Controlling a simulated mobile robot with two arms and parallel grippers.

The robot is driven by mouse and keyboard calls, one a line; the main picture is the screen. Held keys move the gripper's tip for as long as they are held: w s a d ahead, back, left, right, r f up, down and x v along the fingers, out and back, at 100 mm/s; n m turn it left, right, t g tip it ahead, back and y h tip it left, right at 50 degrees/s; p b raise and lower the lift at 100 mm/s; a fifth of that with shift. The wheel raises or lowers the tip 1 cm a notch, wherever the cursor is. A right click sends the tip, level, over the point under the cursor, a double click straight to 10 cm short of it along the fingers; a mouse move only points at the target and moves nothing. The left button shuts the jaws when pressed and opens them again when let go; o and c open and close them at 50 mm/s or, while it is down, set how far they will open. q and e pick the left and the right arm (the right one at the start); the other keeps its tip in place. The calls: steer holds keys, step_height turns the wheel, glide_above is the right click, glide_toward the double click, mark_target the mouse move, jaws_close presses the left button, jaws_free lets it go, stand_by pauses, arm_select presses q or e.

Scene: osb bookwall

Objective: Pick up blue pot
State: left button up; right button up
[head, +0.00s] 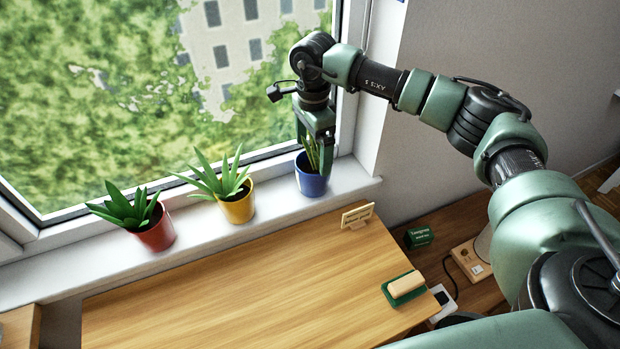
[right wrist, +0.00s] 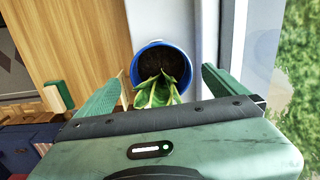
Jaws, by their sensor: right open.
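The blue pot (head: 311,184) with a green plant stands upright at the right end of the white windowsill. My right gripper (head: 317,150) is over it, pointing down, with its fingers around the plant's leaves near the rim. In the right wrist view the blue pot (right wrist: 161,52) shows its round rim, dark soil and leaves between the two spread green fingers (right wrist: 165,88). There are gaps between the fingers and the rim, so the gripper is open and holds nothing. The left gripper is not in view.
A yellow pot (head: 237,208) and a red pot (head: 155,235) with plants stand left along the sill (head: 215,236). The window glass is close behind. Below, the wooden desk (head: 235,295) holds a small sign (head: 357,215) and a block on a green base (head: 405,287); its middle is clear.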

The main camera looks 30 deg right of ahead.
mark_target(313, 171)
step_height(313, 171, down, 7)
steer(key=p, duration=0.3)
steer(key=shift+d+f, duration=0.1)
steer(key=shift+d, duration=0.05)
steer(key=shift+w+f, duration=0.1)
steer(key=shift+f, duration=0.2)
steer(key=shift+r, duration=0.1)
steer(key=c, duration=1.8)
